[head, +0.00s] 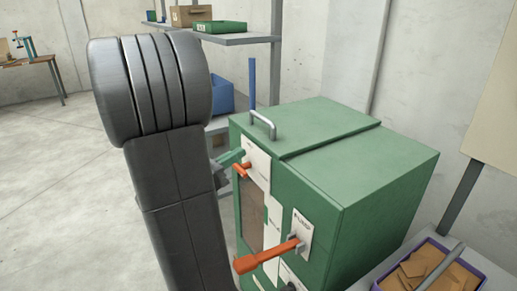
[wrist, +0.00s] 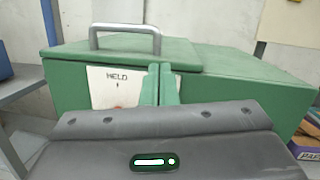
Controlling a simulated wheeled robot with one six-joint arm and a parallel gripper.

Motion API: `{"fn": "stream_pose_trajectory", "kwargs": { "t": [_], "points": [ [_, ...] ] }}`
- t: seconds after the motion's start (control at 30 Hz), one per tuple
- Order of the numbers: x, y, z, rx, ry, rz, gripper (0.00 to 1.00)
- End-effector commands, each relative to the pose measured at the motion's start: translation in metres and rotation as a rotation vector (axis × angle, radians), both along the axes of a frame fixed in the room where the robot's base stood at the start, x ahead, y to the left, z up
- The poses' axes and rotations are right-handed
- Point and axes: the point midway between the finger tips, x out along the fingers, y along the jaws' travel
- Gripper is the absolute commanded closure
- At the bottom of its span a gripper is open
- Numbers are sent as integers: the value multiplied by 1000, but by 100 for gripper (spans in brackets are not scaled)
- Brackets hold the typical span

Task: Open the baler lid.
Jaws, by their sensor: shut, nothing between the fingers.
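The green baler (head: 390,190) stands right of centre in the head view. Its lid (head: 305,122) lies flat and closed on the left part of the top, with a silver bar handle (head: 263,124) near its front edge. The handle also shows upright in the wrist view (wrist: 125,29), above the lid (wrist: 130,50). My gripper (wrist: 160,84) is shut and empty in front of the baler's front face, below the handle and apart from it. It partly covers the white label reading HELD (wrist: 112,88). My arm hides part of the baler's front in the head view.
An orange lever (head: 268,257) sticks out from the baler's front, and a smaller orange one (head: 241,170) sits near the label. Shelves (head: 235,39) stand behind at left. A purple bin of brown pieces (head: 430,270) is at lower right. Open floor lies left.

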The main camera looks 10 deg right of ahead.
Motion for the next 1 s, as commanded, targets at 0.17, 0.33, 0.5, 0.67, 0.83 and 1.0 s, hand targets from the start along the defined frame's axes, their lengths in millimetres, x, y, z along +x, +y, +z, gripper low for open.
{"fn": "stream_pose_trajectory", "kwargs": {
  "t": [0.17,0.33,0.5,0.67,0.83,1.0],
  "points": [
    [5,-6,3,-7,0,3,100],
    [13,-24,7,-6,-1,1,100],
    [24,-45,10,-6,0,0,100],
    [34,-63,14,-6,-1,1,100],
    [42,-78,18,-5,-1,2,100],
    [46,-84,19,-5,1,4,100]
  ]
}}
